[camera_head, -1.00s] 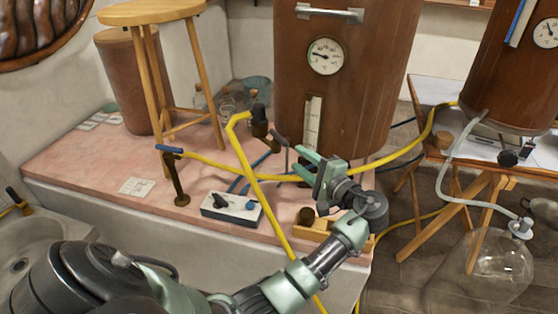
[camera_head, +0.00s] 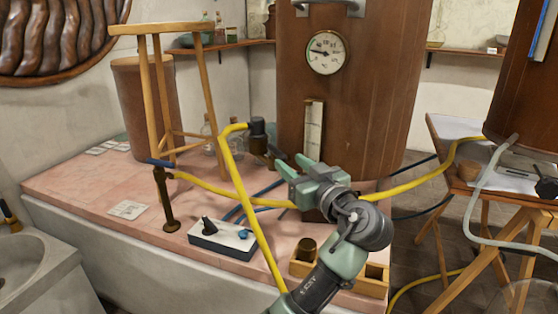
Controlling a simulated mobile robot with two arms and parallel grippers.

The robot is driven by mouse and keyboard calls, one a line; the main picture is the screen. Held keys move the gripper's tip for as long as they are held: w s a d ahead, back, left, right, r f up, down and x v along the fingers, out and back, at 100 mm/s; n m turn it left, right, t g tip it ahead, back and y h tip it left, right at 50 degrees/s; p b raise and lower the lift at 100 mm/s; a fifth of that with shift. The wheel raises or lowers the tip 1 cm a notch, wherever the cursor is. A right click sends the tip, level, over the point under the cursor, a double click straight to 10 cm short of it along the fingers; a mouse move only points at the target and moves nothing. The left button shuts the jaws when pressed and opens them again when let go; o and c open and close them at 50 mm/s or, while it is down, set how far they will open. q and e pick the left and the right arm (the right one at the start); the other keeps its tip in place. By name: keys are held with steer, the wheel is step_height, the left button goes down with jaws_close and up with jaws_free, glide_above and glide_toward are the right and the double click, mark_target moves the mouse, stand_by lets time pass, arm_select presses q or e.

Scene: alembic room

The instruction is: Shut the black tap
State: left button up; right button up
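A black-topped brass fitting (camera_head: 258,136), which looks like the black tap, stands at the lower left front of the large brown boiler (camera_head: 375,110). A yellow hose (camera_head: 236,180) runs down from its left side. I cannot tell its handle position. My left gripper (camera_head: 287,165) is open and empty, just right of and slightly below the fitting, its fingers pointing toward it. I see no clear contact. The gripper hides part of the boiler's lower front. My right gripper is not in view.
A blue-handled brass tap (camera_head: 165,195) stands on the pink ledge (camera_head: 90,180). A white control box (camera_head: 220,240) and a wooden tray (camera_head: 335,280) are near its front edge. A wooden stool (camera_head: 155,30) stands behind. A wooden stand (camera_head: 480,210) is at right.

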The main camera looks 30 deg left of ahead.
mark_target(286, 159)
arm_select(q)
steer(key=x, duration=0.6)
steer(key=shift+d, duration=0.1)
jaws_close()
